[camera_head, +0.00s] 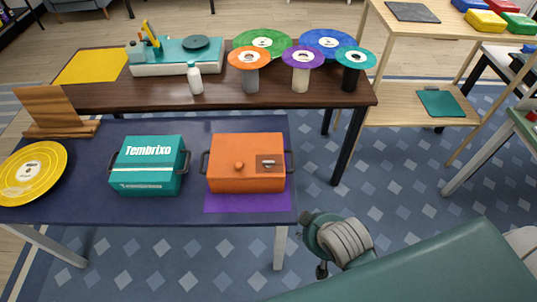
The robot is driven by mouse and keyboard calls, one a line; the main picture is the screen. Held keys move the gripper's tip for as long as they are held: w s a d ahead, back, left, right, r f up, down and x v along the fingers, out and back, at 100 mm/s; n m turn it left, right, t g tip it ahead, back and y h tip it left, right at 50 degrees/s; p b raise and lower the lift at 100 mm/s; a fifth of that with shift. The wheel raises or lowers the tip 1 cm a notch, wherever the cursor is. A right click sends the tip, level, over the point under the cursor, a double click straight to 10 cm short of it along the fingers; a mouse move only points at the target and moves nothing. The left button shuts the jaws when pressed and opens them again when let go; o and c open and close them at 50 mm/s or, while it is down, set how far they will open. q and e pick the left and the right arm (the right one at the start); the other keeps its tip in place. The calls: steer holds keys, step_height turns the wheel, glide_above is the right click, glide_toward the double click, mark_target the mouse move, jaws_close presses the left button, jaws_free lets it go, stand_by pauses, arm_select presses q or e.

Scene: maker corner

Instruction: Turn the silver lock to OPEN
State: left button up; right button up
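The silver lock (269,163) is a small metal piece on a brown plate on the orange box (230,180). It is too small for me to read its marks or tell how it is turned. The orange box is closed, with dark side handles and a round orange knob (239,167). It stands on a purple mat (246,204) on the dark blue table. My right gripper (312,245) is to the right of the table's near right corner, apart from the box. Its dark fingers stick out on two sides, spread apart, with nothing seen between them. My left gripper is out of view.
A teal Tembrixo box (148,180) stands left of the orange box. A yellow disc (34,173) and a wooden stand (50,108) are at the far left. Behind is a brown table (130,98) with coloured discs and a white bottle (194,78).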

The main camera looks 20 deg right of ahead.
steer(key=w+d+r+m+t+h, duration=0.2)
steer(key=w+r+t, duration=0.6)
steer(key=w+r, duration=0.85)
steer(key=w+a+r+n+t+y, duration=0.2)
steer(key=w+a+r+t, duration=0.3)
steer(key=w+r, duration=0.5)
steer(key=a+r+n+t+y, duration=0.3)
steer(key=a+r+n+y, duration=0.3)
steer(key=a+r+y, duration=0.4)
steer(key=s+a+n+g+y, duration=0.2)
steer(key=a+n+g+y, duration=0.65)
steer(key=a, duration=0.45)
steer(key=m+g+h, duration=0.1)
steer(key=g+h, duration=1.2)
steer(key=h, duration=0.5)
glide_above(268, 163)
step_height(268, 163, down, 22)
steer(key=f, duration=0.3)
steer(key=f+p, duration=0.1)
steer(key=f, duration=0.3)
steer(key=w+f+p, duration=0.1)
steer(key=f, duration=0.2)
steer(key=shift+d+f, duration=0.2)
steer(key=shift+d, duration=0.05)
